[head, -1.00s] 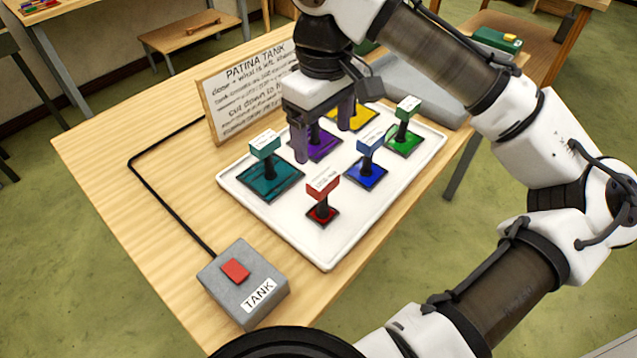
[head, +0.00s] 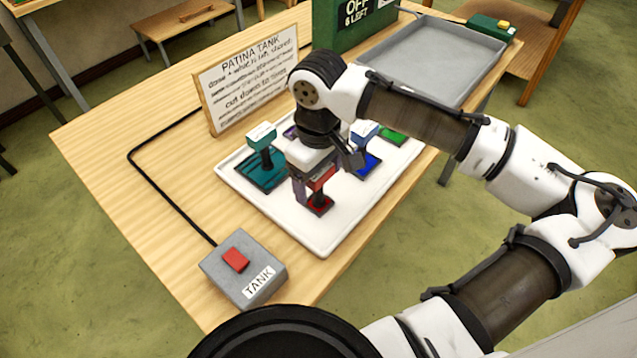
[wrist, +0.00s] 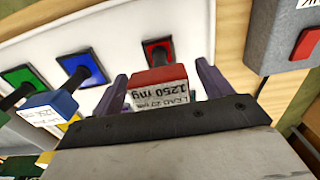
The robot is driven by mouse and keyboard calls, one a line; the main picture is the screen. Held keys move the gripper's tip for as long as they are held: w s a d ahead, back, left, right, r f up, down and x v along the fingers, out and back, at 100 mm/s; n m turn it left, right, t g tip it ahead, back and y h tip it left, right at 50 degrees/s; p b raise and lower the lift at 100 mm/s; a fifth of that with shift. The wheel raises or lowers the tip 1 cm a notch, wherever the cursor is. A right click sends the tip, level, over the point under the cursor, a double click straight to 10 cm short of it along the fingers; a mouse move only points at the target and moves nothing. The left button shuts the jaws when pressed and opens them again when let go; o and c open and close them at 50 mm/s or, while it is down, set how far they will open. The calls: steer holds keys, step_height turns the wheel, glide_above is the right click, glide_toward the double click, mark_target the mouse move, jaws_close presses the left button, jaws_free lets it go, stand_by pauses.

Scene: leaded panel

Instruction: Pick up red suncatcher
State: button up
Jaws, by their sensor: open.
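The red suncatcher (head: 320,204) is a small red glass square with a dark stem and a red labelled block on top. It stands on the white tray (head: 322,245) near its front. In the wrist view its red block (wrist: 160,78), with a label reading 1250 mg, sits between the two purple fingers. My gripper (head: 315,190) is open and reaches down around the red block. The fingers stand on either side of it; whether they touch it I cannot tell. In the head view my wrist partly hides the block.
Teal (head: 262,165), blue (head: 368,160) and green (head: 392,138) suncatchers stand close by on the tray. A sign (head: 250,80) stands behind. A grey TANK switch box (head: 243,270) with a red button is at front left. A grey basin (head: 435,60) is at back right.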

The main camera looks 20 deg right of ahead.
steer(key=c, duration=1.1)
steer(key=shift+r, duration=0.15)
